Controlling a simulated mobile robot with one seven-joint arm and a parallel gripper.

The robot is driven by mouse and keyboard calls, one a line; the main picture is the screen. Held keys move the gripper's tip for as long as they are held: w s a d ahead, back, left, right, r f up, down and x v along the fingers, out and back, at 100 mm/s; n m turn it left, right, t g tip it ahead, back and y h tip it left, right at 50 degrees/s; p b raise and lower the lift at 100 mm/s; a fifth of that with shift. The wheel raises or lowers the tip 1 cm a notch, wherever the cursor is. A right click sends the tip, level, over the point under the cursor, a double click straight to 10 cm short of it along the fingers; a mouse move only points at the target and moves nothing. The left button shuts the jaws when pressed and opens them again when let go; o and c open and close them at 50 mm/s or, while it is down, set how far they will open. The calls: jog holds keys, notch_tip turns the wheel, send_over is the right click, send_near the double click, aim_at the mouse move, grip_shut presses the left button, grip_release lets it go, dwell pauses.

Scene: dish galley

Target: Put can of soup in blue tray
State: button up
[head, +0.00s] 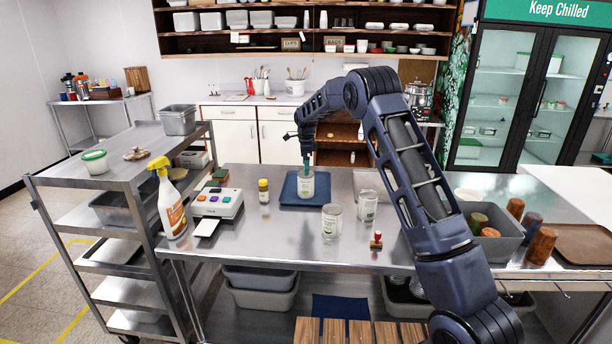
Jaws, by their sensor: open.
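A blue tray (289,199) lies flat on the steel table. My gripper (308,160) is open and points down right at the top of this can. A teal finger shows just above the can's rim; I cannot tell whether it touches. The labels are too small to read, so I cannot tell which can is soup.
A label printer (217,203), a spray bottle (170,205) and a yellow-capped jar (264,191) stand left of the tray. A small stamp (376,240) is at the front. A grey bin (506,249) with several cups is at the right.

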jog(key=shift+d+r, duration=0.1)
jog(key=shift+r, duration=1.45)
jog(key=s+d+r+n+t, duration=0.1)
jog(key=s+d+r+n, duration=0.3)
jog(key=s+d+r, duration=0.75)
jog(key=s+d+r+n+t, duration=0.1)
jog(key=s+d+r+n, duration=0.2)
jog(key=s+d+r, duration=0.85)
jog(key=s+d+n+t, duration=0.1)
jog(key=s+d+n, duration=0.3)
jog(key=s+d, duration=0.8)
jog(key=s+d+f+n, duration=0.2)
jog(key=s+f, duration=0.1)
jog(key=s, duration=0.6)
jog(key=s+d+f+n+t, duration=0.1)
jog(key=s+f+n, duration=0.2)
jog(key=s, duration=0.6)
jog(key=shift+d+f+t, duration=0.3)
jog(key=shift+d+f, duration=0.05)
jog(key=shift+f, duration=0.3)
